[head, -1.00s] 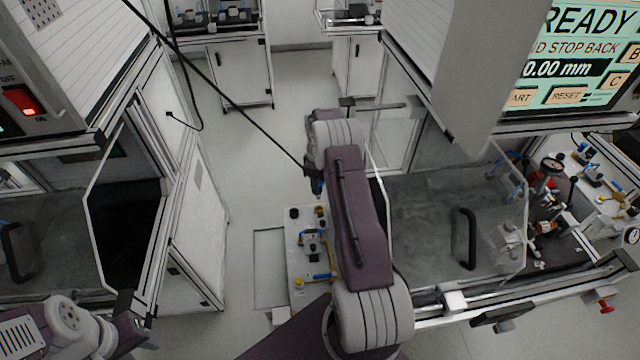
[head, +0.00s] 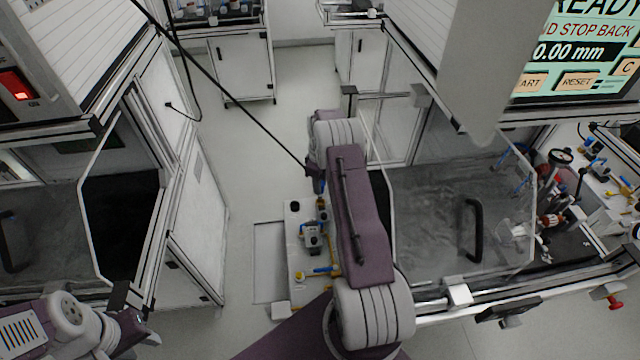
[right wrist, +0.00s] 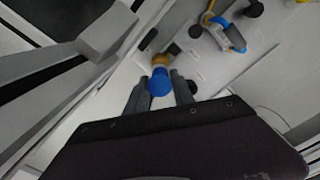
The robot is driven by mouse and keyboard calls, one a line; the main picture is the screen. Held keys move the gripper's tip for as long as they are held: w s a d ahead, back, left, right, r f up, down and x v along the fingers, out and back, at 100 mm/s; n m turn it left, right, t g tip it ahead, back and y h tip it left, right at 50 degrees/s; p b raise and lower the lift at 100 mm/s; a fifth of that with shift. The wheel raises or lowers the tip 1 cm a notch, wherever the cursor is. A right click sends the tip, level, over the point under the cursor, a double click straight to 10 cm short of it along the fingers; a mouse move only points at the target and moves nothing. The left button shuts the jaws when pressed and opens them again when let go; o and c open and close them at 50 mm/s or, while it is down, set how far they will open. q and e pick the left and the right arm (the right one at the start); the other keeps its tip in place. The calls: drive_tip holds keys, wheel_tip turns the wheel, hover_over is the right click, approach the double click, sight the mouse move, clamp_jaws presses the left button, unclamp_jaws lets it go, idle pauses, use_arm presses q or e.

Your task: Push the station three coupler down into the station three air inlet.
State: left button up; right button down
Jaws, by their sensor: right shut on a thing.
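My right gripper (right wrist: 161,88) is shut on a coupler with a blue body (right wrist: 159,80), held between the two fingers in the right wrist view. A brass-coloured part shows just beyond the blue body; I cannot tell whether it belongs to the coupler or an inlet below. In the head view the right gripper (head: 317,183) is mostly hidden by my own arm, and a dark hose (head: 235,103) runs down to it. I cannot make out the station three air inlet for certain. My left gripper (head: 137,328) is at the lower left, too small to tell its opening.
A white plate (head: 293,235) with blue and yellow fittings lies beyond my right arm. It also shows in the right wrist view (right wrist: 205,70). A station with a clear guard and black handle (head: 473,230) stands right, another cabinet (head: 190,220) left. Open floor (head: 240,140) lies between.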

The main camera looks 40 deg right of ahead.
drive_tip(key=shift+f, duration=0.15)
drive_tip(key=shift+f+b, duration=0.45)
drive_tip(key=shift+f, duration=0.15)
drive_tip(key=shift+f, duration=0.1)
drive_tip(key=shift+f+b, duration=0.6)
drive_tip(key=shift+f, duration=0.2)
drive_tip(key=shift+f+b, duration=0.35)
drive_tip(key=shift+f, duration=0.15)
drive_tip(key=c, duration=1)
unclamp_jaws()
drive_tip(key=shift+r, duration=0.1)
